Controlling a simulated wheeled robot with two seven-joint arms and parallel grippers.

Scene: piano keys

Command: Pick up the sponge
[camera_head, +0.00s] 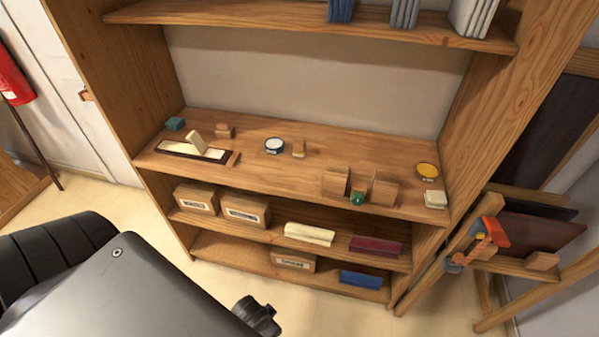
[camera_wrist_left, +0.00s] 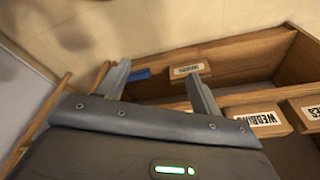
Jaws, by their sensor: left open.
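No object is clearly recognisable as the sponge. I cannot tell which is the sponge. My left gripper (camera_wrist_left: 160,85) is open in the left wrist view, with nothing between its fingers. My grey left arm fills the lower left of the head view, below and in front of the shelves. My right gripper is not in view.
The middle shelf also holds a long tray (camera_head: 178,149) with a leaning cream piece, a white round tin (camera_head: 274,146), a yellow tin (camera_head: 428,171), wooden blocks and a green ball (camera_head: 357,199). Labelled boxes (camera_head: 246,210) stand below. An easel-like stand (camera_head: 500,262) is at right.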

